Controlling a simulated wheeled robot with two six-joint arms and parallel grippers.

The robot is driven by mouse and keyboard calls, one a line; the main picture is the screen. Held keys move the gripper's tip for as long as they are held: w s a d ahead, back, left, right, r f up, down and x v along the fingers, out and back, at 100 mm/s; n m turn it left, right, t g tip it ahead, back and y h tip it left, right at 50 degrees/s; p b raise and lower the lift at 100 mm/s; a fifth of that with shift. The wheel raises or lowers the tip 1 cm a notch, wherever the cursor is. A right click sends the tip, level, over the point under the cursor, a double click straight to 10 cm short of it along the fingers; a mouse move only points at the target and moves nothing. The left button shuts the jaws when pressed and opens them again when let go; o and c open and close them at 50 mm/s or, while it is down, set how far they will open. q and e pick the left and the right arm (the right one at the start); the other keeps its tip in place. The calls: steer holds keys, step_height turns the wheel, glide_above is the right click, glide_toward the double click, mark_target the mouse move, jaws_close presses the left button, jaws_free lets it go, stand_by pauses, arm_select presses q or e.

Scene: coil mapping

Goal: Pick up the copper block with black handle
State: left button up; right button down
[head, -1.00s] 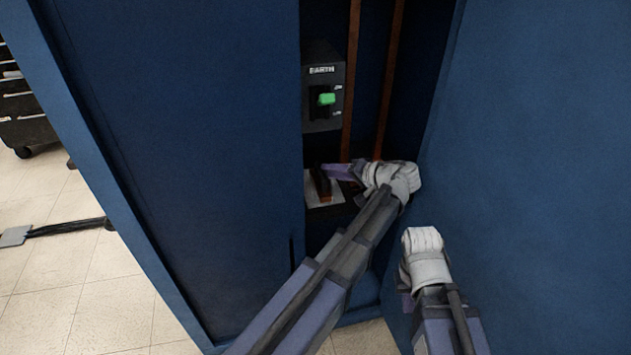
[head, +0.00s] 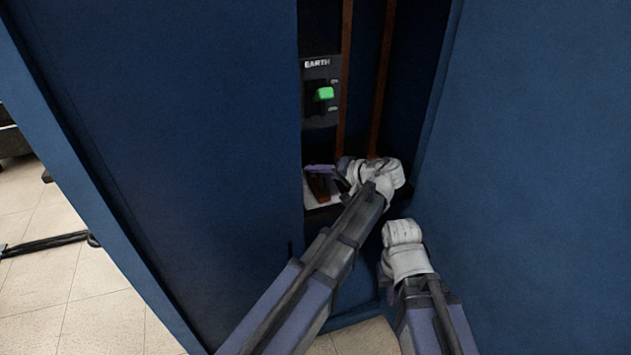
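The copper block with a black handle (head: 318,187) stands on a pale plate on a shelf low inside the blue cabinet. Its left side is partly cut off by the cabinet's edge, and its dark handle is hard to make out. My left gripper (head: 327,174) reaches in from the right at the block's top. Its fingers look spread, one purple finger over the block and one darker finger to its right. I cannot tell whether they touch it. My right arm's pale wrist (head: 405,250) is in front of the opening, low and right; its fingers are hidden.
A dark switch box (head: 320,112) marked EARTH, with a green knob (head: 324,94), is above the block. Brown vertical bars (head: 382,80) run behind. Blue cabinet panels (head: 160,150) flank the narrow opening on both sides. Tiled floor (head: 100,310) shows at lower left.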

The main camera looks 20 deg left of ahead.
arm_select(q)
jaws_close()
stand_by(0.9)
stand_by(0.4)
